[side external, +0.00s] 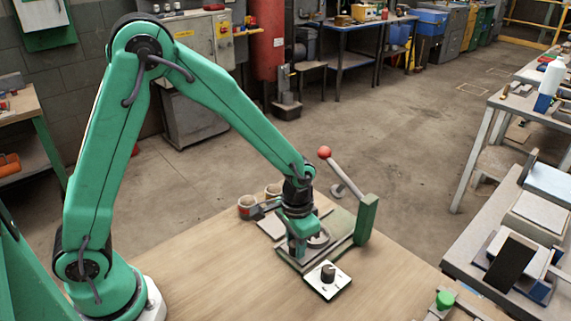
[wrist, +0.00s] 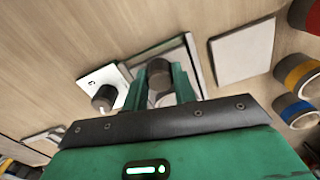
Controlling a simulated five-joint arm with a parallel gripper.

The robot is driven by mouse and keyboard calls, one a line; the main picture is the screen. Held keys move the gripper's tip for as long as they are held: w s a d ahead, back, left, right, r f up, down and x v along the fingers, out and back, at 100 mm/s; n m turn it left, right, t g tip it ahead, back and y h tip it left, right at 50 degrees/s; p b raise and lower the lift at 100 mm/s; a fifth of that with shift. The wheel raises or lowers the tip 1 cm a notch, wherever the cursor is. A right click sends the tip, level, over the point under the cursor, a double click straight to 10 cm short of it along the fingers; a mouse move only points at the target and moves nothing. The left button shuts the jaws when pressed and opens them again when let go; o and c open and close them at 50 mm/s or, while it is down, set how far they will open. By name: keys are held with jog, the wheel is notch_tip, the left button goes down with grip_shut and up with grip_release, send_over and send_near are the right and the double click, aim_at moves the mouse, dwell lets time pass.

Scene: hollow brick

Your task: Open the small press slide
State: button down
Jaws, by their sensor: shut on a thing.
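The small press stands on the wooden table in the side view, with a green upright post (side external: 367,220) and a grey lever ending in a red ball (side external: 323,152). The lever leans up and to the left. My gripper (side external: 303,252) is low over the press bed, left of the post. In the wrist view, my gripper (wrist: 160,88) is shut on a dark round knob (wrist: 159,73), one green finger on each side. A grey slide plate (wrist: 193,62) shows behind the fingers. The fingers and wrist hide much of the slide, and how far it stands open is unclear.
A white plate with a black knob (side external: 328,274) lies close in front of the press. A pale square plate (wrist: 243,50) and several banded cups or rolls (wrist: 297,110) lie beside it. The table's left part (side external: 215,280) is clear.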

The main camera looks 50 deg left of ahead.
jog(key=c, duration=1.1)
grip_release()
jog(key=shift+r, duration=0.1)
jog(key=shift+r, duration=3.9)
